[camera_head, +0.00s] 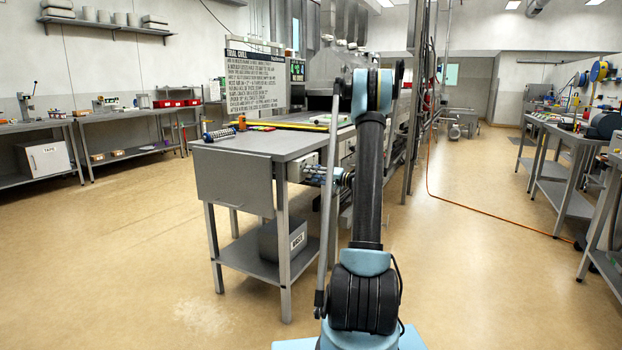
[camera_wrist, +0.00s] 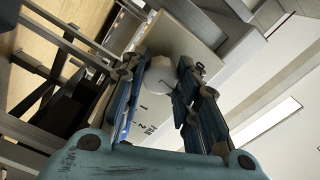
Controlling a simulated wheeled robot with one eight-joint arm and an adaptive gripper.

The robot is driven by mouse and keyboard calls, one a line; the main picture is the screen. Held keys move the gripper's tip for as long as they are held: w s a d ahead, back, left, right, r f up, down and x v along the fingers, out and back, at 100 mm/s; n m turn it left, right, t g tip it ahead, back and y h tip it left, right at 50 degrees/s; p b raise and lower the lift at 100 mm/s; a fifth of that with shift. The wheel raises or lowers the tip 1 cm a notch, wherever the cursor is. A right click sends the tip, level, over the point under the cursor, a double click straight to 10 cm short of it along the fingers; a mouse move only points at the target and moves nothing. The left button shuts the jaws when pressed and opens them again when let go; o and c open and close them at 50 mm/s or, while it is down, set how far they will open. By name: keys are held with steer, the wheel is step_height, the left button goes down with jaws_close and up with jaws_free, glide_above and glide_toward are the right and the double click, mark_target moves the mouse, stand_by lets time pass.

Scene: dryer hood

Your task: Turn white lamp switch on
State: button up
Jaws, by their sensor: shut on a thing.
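A white round knob (camera_wrist: 160,74) sits on the face of a cream box (camera_wrist: 182,40) in the wrist view. In the head view, my gripper (camera_head: 341,178) is partly hidden behind my arm, at the side of the grey metal table (camera_head: 235,179). A small pale box (camera_head: 295,171) is fixed under the table's top there; the knob itself cannot be made out in this view.
A grey bin (camera_head: 278,240) stands on the table's lower shelf. A yellow bar (camera_head: 290,126) and small items lie on the top. An orange cable (camera_head: 465,207) runs along the floor at right. Floor at left is clear; workbenches (camera_head: 568,198) line the right.

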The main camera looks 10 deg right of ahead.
steer(key=shift+d+f+m, duration=0.1)
steer(key=shift+d+m, duration=0.05)
steer(key=shift+m, duration=3.65)
steer(key=o, duration=1.1)
steer(key=shift+c, duration=0.2)
steer(key=v, duration=1.1)
steer(key=shift+s+d, duration=0.2)
steer(key=shift+d, duration=0.15)
steer(key=shift+a, duration=0.1)
